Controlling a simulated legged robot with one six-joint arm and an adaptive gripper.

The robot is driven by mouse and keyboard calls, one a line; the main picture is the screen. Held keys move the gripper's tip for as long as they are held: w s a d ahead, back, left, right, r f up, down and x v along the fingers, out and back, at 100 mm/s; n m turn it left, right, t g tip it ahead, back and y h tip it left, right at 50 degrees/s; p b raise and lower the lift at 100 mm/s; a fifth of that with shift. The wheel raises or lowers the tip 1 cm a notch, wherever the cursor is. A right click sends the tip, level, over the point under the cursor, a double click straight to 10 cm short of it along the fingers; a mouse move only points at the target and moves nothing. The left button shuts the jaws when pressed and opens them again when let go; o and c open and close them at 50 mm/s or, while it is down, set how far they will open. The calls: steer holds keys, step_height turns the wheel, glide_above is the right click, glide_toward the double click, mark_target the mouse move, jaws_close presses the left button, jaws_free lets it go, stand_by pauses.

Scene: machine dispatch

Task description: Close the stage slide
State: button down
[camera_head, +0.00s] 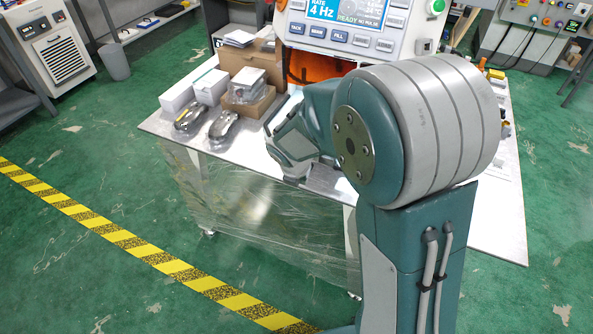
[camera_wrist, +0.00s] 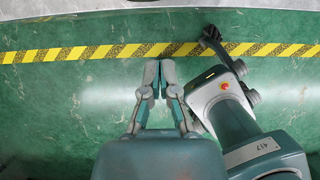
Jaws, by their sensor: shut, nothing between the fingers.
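A white machine (camera_head: 349,42) with a lit screen and buttons stands at the back of the table. The screen reads "4 Hz" and "READY". An orange part (camera_head: 312,67) shows below its panel, partly hidden by my arm. I cannot make out the stage slide; my arm covers much of the area in front of the machine. In the wrist view my gripper (camera_wrist: 159,75) is shut and empty, with its fingertips close together above the green floor and touching nothing. In the head view I cannot see the fingers.
The table (camera_head: 153,125) carries boxes (camera_head: 210,87) and two wrapped dark items (camera_head: 223,126) at its left. Wrapped sheeting hangs below its front edge. A yellow-black floor stripe (camera_head: 140,249) runs along open green floor. A grey bin (camera_head: 114,60) stands at the back left.

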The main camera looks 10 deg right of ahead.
steer(key=w, duration=0.1)
steer(key=w+d, duration=0.2)
steer(key=shift+w+d+f, duration=0.15)
steer(key=shift+w+f, duration=0.1)
steer(key=shift+f, duration=0.1)
steer(key=w+d, duration=0.2)
steer(key=w, duration=0.1)
steer(key=w+d, duration=0.5)
steer(key=w, duration=0.1)
steer(key=shift+w+d, duration=0.15)
steer(key=shift+w, duration=0.25)
